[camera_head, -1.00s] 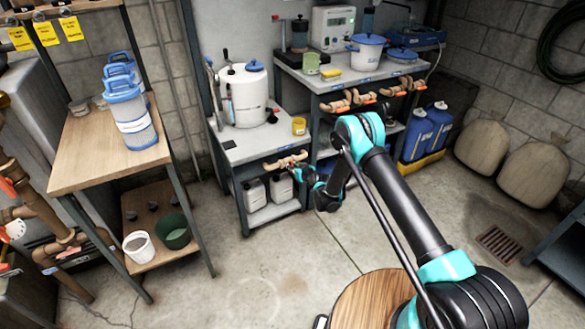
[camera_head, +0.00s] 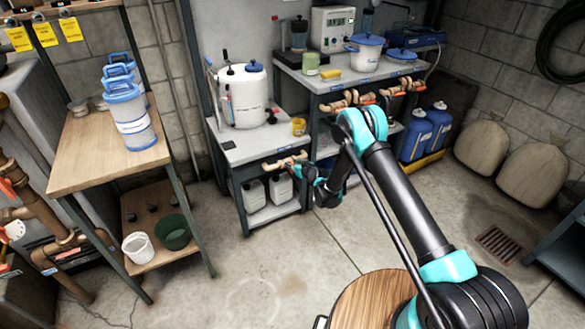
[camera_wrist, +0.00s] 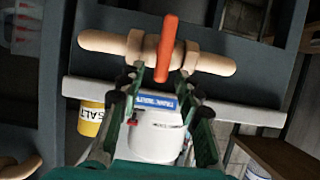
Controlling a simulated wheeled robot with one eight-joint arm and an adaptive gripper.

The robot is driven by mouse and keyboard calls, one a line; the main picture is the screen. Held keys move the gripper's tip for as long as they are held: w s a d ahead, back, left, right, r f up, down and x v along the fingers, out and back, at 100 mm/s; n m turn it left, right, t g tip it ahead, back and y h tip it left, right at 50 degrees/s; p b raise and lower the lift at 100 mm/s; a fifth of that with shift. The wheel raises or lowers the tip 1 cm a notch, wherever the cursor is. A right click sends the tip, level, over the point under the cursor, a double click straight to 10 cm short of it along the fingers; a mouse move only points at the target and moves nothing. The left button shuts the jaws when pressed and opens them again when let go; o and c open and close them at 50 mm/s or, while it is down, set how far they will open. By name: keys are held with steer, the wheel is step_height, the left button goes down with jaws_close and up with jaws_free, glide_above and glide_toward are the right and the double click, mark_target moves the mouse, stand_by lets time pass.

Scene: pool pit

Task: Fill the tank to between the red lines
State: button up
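The white tank (camera_head: 242,96) with a blue cap stands upright on the lower grey bench; its liquid level and red lines cannot be made out. It also shows below the pipe in the wrist view (camera_wrist: 158,140). A tan pipe valve (camera_head: 285,163) sits on the bench front below the tank. In the wrist view its orange handle (camera_wrist: 166,48) stands lengthwise across the tan pipe (camera_wrist: 105,42). My gripper (camera_wrist: 165,72) is open, its two green-black fingers apart, with the handle between or just beyond the tips. In the head view my gripper (camera_head: 308,176) is right beside the valve.
A yellow salt cup (camera_head: 299,126) stands on the bench's right edge. More valves (camera_head: 352,102) line the higher bench front. White jugs (camera_head: 254,195) sit on the shelf below. A wooden table (camera_head: 100,145) with blue-lidded containers is at left. The central floor is clear.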

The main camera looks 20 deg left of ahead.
step_height(320, 180, up, 7)
steer(key=shift+r, duration=0.2)
stand_by(0.5)
